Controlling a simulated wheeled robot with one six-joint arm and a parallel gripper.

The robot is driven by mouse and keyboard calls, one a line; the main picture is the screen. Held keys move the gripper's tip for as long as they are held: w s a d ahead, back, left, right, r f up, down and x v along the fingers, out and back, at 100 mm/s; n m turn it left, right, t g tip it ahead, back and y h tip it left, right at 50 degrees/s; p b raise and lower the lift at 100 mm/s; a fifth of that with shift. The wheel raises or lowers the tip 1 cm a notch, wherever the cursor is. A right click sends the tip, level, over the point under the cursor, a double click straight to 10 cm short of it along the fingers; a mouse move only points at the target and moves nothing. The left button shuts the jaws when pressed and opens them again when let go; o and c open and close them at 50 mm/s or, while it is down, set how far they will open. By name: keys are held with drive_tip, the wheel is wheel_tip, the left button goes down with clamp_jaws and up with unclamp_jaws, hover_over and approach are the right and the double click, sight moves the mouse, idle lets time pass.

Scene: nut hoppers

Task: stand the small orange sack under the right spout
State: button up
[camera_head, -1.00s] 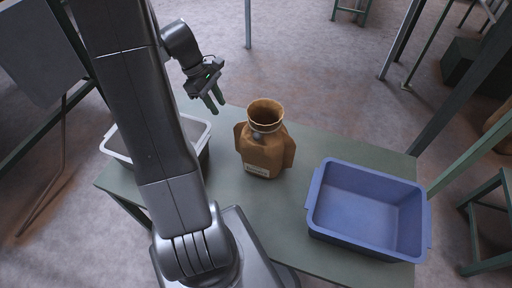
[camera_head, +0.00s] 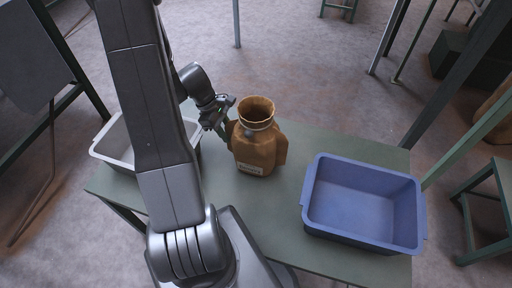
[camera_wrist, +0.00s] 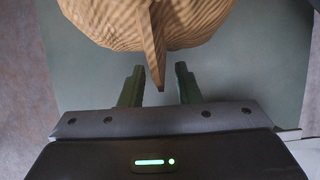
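An orange-brown sack (camera_head: 258,150) with an open round mouth stands upright on the green table (camera_head: 287,205), with a pale label low on its front. My gripper (camera_head: 225,132) is at the sack's left side. In the wrist view my gripper (camera_wrist: 157,84) is open, its two dark green fingers apart. No spout can be made out in these frames.
A blue bin (camera_head: 364,205) stands on the table to the right of the sack. A grey-white bin (camera_head: 103,152) stands at the left, partly behind my arm. Green posts (camera_head: 455,75) rise at the right. The table between sack and blue bin is clear.

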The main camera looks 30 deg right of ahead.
drive_tip(key=shift+s+f, duration=0.1)
drive_tip(key=shift+f, duration=0.2)
clamp_jaws()
drive_tip(key=shift+r, duration=0.1)
